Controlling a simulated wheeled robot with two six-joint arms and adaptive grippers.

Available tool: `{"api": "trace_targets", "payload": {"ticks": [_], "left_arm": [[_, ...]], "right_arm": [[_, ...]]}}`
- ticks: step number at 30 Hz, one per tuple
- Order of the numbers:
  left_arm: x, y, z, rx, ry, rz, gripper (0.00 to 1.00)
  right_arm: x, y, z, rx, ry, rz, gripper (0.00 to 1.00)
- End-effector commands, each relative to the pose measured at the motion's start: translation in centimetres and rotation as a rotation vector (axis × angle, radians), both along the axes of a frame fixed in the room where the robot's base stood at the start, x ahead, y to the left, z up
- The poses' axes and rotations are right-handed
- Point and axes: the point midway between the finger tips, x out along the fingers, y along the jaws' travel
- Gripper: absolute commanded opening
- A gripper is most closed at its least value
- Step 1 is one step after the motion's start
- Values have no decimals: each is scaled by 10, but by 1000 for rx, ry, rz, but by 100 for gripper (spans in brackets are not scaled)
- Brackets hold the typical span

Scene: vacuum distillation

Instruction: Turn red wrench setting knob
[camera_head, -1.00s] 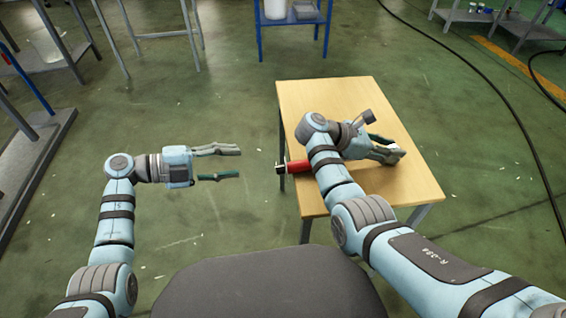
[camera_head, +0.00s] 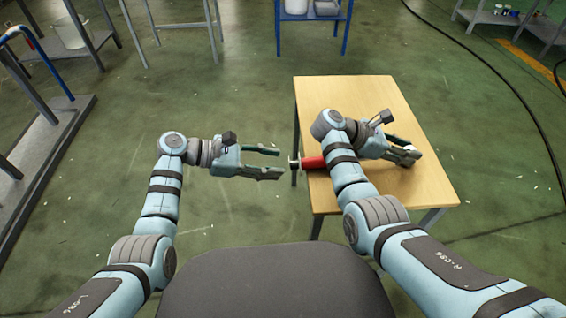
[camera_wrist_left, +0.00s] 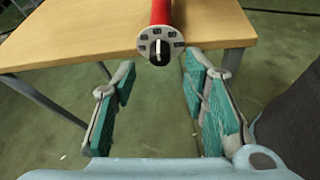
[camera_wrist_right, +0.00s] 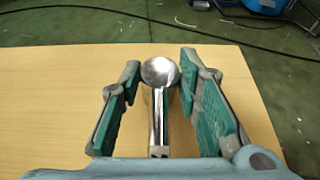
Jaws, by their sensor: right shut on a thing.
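The red wrench (camera_head: 313,162) lies across the table with its handle end past the left edge. The setting knob (camera_wrist_left: 160,48) is a dark knob on a grey marked disc at the handle's end; it also shows in the head view (camera_head: 295,165). My left gripper (camera_head: 281,162) is open and empty, just left of the knob, its fingers pointing at it. In the left wrist view the knob appears between and beyond the fingertips. My right gripper (camera_head: 411,156) is shut on the wrench's silver head end (camera_wrist_right: 160,75). My right arm hides the wrench's middle in the head view.
The wooden table (camera_head: 350,95) is otherwise bare. Its left edge is close to my left gripper. A metal rack (camera_head: 55,130) stands at the far left, and a blue stand (camera_head: 312,14) is behind. The floor between rack and table is free.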

Motion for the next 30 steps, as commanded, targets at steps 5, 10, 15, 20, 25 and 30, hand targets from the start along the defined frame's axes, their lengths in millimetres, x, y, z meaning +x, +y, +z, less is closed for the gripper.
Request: {"api": "trace_targets", "payload": {"ticks": [5,10,15,20,25,30], "left_arm": [[2,-28,-11,0,2,0,40],[3,-33,-14,1,0,1,40],[3,-33,-14,1,1,1,34],[3,-33,-14,1,1,1,8],[3,-33,-14,1,4,1,0],[5,-33,-13,5,112,-10,0]], "right_arm": [[0,0,-1,1,1,1,0],[0,0,-1,2,0,1,0],[0,0,-1,2,0,1,0],[0,0,-1,2,0,1,0],[0,0,-1,2,0,1,0],[0,0,-1,1,1,1,0]]}}
